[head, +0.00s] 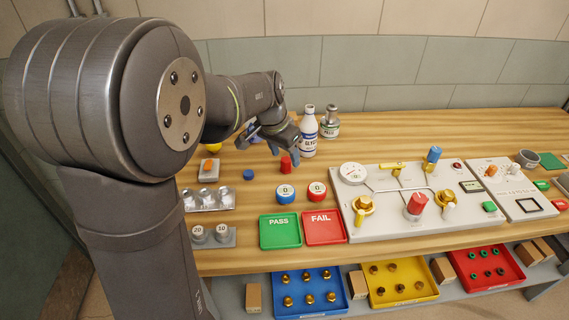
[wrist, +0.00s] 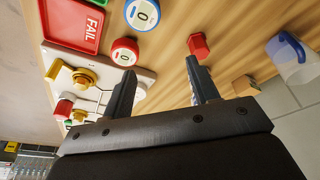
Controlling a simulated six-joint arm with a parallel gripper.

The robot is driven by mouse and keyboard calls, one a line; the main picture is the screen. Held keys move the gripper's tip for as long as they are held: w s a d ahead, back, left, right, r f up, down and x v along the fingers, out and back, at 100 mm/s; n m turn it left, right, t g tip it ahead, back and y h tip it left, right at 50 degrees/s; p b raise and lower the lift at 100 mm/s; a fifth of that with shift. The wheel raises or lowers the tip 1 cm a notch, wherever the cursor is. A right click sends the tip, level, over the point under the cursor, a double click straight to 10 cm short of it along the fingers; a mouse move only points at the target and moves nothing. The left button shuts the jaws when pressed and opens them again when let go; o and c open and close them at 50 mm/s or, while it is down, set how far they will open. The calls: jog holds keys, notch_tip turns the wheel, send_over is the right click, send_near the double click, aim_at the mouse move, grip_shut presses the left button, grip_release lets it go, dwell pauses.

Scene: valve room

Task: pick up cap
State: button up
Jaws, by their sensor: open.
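A red hexagonal cap (head: 286,163) stands on the wooden bench just below my gripper (head: 284,151) in the head view. In the wrist view the red cap (wrist: 198,45) lies beyond the tip of the right-hand finger, apart from it. My gripper (wrist: 161,72) is open, with nothing between its fingers. A smaller blue cap-like piece (head: 248,174) lies on the bench to the left of the red one. Which cap the task means is not marked.
A white bottle (head: 308,133) and a grey container (head: 330,122) stand close behind my gripper. Two round counters (head: 285,193) (head: 317,192) sit in front. A valve panel (head: 385,228) is to the right. A blue-rimmed cup (wrist: 290,60) shows in the wrist view.

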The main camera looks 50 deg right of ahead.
aim_at(286, 159)
jog(key=w+d+r+y, duration=0.35)
jog(key=w+d, duration=0.25)
jog(key=d, duration=0.3)
jog(key=shift+n+h, duration=0.25)
jog(key=shift+n, duration=0.15)
jog(key=f, duration=1.6)
jog(key=shift+w+a+f, duration=0.1)
jog(key=shift+w+f, duration=0.1)
jog(key=c, duration=1)
jog(key=shift+c, duration=0.2)
jog(key=shift+r, duration=0.1)
